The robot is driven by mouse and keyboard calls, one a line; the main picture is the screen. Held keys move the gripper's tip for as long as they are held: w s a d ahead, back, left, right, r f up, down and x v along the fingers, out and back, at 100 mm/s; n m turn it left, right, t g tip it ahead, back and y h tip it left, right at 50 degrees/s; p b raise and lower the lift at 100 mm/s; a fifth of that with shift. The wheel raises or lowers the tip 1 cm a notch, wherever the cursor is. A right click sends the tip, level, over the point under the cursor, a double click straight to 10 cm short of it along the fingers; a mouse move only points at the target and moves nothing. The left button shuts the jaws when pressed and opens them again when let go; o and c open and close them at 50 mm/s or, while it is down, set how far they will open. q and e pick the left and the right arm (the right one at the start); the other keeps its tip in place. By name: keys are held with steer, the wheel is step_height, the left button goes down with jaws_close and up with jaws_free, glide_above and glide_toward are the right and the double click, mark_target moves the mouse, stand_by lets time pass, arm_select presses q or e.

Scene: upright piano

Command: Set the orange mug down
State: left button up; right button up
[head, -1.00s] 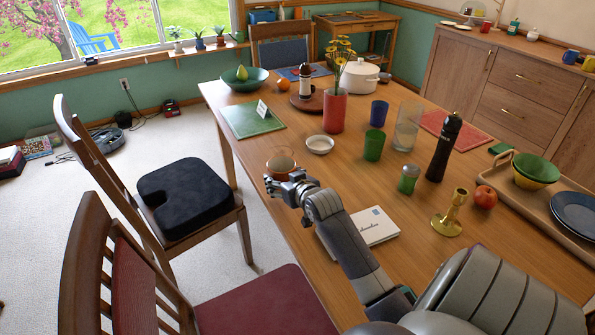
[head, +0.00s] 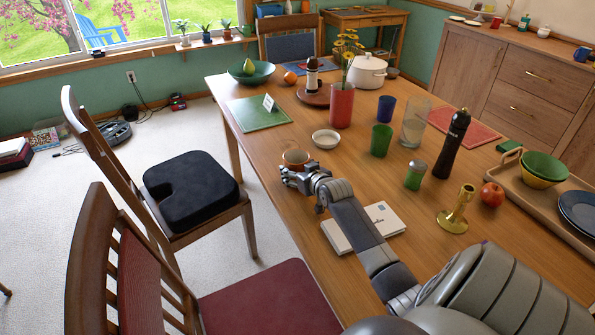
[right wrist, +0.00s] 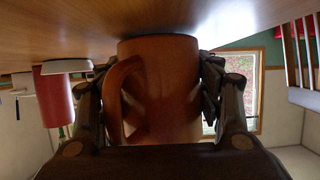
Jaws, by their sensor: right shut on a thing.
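The orange mug (head: 296,158) is at the near-left edge of the wooden table (head: 275,205) in the head view, in front of a small white bowl (head: 326,139). My right gripper (head: 298,172) is shut on it. In the right wrist view the mug (right wrist: 170,85) fills the middle, with its handle (right wrist: 120,100) toward the left and a finger on each side. That view is upside down, with the tabletop (right wrist: 200,18) along the top. The mug's end is at or very close to the tabletop; I cannot tell whether it touches. My left gripper is out of view.
A white book (head: 362,228) lies under my right forearm. A green cup (head: 381,140), a green-bodied shaker (head: 415,175), a red vase (head: 341,105) and a brass candlestick (head: 456,210) stand farther right. A green placemat (head: 259,114) lies at the far left. Chairs line the left side.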

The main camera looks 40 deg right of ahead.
steer(key=o, duration=1.3)
steer(key=shift+f, duration=0.15)
steer(key=shift+c, duration=0.2)
steer(key=shift+r, duration=0.25)
steer(key=shift+p+v, duration=0.3)
steer(key=shift+v, duration=3.4)
